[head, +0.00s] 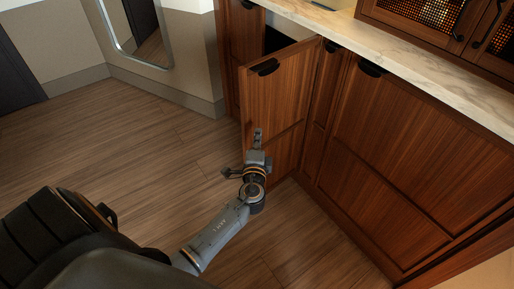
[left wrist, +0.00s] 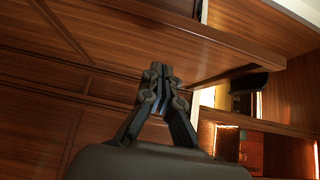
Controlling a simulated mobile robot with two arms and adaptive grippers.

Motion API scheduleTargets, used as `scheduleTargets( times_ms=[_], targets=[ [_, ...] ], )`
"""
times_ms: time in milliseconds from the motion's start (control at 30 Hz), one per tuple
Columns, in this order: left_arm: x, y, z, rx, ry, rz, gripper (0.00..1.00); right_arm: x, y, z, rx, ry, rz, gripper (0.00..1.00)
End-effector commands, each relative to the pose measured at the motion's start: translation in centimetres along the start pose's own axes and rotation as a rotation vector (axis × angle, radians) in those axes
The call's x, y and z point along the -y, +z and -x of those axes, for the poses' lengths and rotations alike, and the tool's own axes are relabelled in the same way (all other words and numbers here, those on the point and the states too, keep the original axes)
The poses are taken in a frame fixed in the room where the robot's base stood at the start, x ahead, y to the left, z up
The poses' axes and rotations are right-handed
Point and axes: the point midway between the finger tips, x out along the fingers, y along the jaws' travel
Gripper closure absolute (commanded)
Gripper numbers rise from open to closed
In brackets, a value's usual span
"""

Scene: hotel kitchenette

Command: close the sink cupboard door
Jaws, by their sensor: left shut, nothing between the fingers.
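The sink cupboard door (head: 272,100) is a reddish-brown wooden panel with a black cup handle (head: 264,67) near its top. It stands open, swung out from the cabinet front, with a dark gap (head: 277,40) behind its top edge. My left gripper (head: 257,135) is shut and empty, in front of the lower part of the door's face. In the left wrist view my left gripper (left wrist: 160,72) has its fingertips together close to wooden panels; I cannot tell whether they touch. My right gripper is not in view.
A pale marble countertop (head: 400,60) runs above closed cabinet doors (head: 385,150) on the right. A framed mirror (head: 140,30) hangs on the wall at the back left. The wooden floor (head: 150,140) left of the door is clear.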

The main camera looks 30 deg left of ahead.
Motion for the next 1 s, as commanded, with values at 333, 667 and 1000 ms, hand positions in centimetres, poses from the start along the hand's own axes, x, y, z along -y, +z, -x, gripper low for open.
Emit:
scheduleTargets(
  times_ms=[333, 667, 1000],
  targets=[
    [0.0, 2.6, -3.5, 0.000, 0.001, -0.001, 1.00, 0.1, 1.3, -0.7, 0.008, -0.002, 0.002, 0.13],
    [-0.1, 2.8, -3.7, 0.000, 0.002, 0.001, 1.00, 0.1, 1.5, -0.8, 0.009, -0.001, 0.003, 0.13],
    [-0.2, 3.5, -4.2, -0.019, 0.000, -0.001, 1.00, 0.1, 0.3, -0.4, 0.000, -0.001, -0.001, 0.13]
  ],
)
